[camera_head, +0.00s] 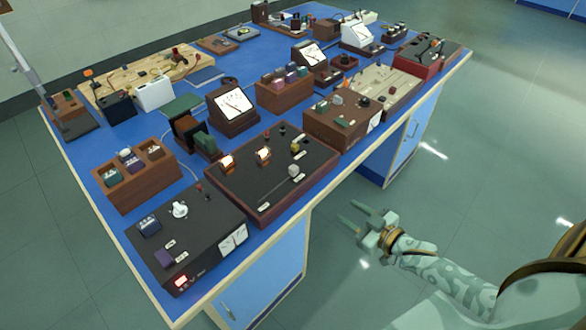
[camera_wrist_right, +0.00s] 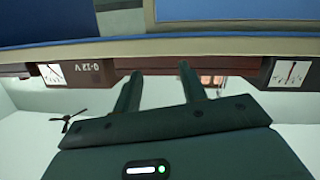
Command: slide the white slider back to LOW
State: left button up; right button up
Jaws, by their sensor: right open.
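A dark panel in a reddish-brown frame (camera_head: 237,187) lies at the front edge of the blue bench. On its right part sits a pale whitish block (camera_head: 294,171), which looks like the white slider; a yellowish block (camera_head: 296,146) sits behind it. The LOW marking is too small to read. My right gripper (camera_head: 349,213) is open and empty, in the air off the bench's front edge, to the right of the panel and apart from it. The right wrist view shows its two separated fingers (camera_wrist_right: 156,78) with nothing between them. My left gripper is out of view.
A black power unit (camera_head: 205,235) with a white knob stands left of the panel. A brown box with a dark round knob (camera_head: 345,118) stands right of it. Blue cabinets (camera_head: 265,265) stand under the bench. The floor (camera_head: 465,180) right of the bench is clear.

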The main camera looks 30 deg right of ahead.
aim_at(260, 201)
jog(key=w+a+r+t+y, duration=0.1)
jog(key=a+r+t+y, duration=0.2)
jog(key=r, duration=0.4)
jog(key=shift+m+g, duration=0.4)
jog(key=shift+g, duration=0.2)
jog(key=b+x, duration=0.1)
jog(key=x, duration=0.4)
jog(key=b+x, duration=0.1)
jog(key=x, duration=0.5)
jog(key=b+x, duration=0.1)
jog(key=x, duration=0.4)
jog(key=shift+w+a+f, duration=0.1)
jog(key=shift+w+f, duration=0.15)
jog(key=shift+f, duration=0.15)
grip_shut()
jog(key=shift+s+a, duration=0.15)
jog(key=shift+a, duration=0.2)
jog(key=s+a+p, duration=0.1)
jog(key=a, duration=0.2)
jog(key=s+a+p, duration=0.1)
jog(key=a, duration=0.3)
jog(key=s+a+p, duration=0.1)
jog(key=a, duration=0.2)
jog(key=shift+s+a+r+p, duration=0.1)
jog(key=shift+s+a+p, duration=0.2)
jog(key=shift+s+p, duration=0.1)
jog(key=shift+s+a, duration=0.1)
jog(key=shift+a, duration=0.05)
